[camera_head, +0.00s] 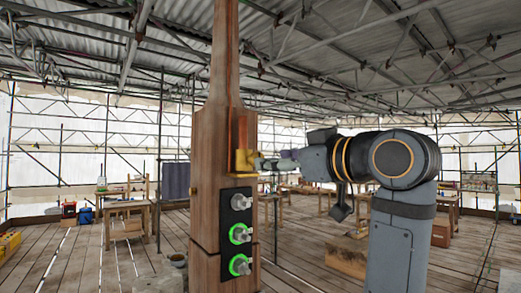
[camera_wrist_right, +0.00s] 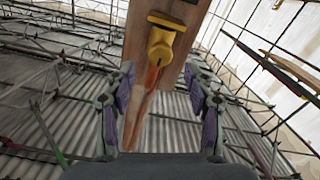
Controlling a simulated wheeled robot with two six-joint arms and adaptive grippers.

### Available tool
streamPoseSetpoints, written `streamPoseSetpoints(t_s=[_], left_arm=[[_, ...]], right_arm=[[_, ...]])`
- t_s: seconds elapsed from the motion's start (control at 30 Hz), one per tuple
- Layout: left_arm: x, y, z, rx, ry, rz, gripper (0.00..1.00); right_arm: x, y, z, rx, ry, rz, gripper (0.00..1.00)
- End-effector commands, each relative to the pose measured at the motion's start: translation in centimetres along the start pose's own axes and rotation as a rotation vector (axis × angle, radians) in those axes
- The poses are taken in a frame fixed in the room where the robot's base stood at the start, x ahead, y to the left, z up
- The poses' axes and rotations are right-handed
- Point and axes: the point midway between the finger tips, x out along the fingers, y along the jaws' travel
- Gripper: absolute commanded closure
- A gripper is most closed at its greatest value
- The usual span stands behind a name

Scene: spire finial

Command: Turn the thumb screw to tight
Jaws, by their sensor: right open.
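A yellow fitting (camera_head: 245,160) sticks out of the upper part of the wooden spire post (camera_head: 210,180). In the right wrist view the yellow fitting (camera_wrist_right: 162,42) has a rounded end towards me. I cannot tell whether it is the thumb screw or its mount. My right gripper (camera_head: 268,163) is just right of the fitting, pointing at it. In the right wrist view my right gripper (camera_wrist_right: 159,75) is open, with its fingers apart and nothing between them; the fitting lies beyond the fingertips. My left gripper is out of view.
Below the fitting, a black panel (camera_head: 236,220) on the post carries three silver knobs; the lower two have green rings. Workbenches (camera_head: 125,212) stand behind on the plank floor. A wooden block (camera_head: 346,258) lies behind my right arm.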

Motion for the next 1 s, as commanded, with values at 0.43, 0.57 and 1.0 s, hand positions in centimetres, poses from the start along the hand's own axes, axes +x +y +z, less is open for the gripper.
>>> streamPoseSetpoints(t_s=[0.43,0.57,1.0], left_arm=[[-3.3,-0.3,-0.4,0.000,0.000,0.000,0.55],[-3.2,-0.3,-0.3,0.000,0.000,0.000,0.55],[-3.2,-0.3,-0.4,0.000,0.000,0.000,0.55]], right_arm=[[5.5,0.0,-0.1,0.000,0.000,0.000,0.46],[5.5,0.0,0.0,-0.001,0.000,0.001,0.46],[5.5,0.0,0.0,0.000,-0.001,0.000,0.97]])
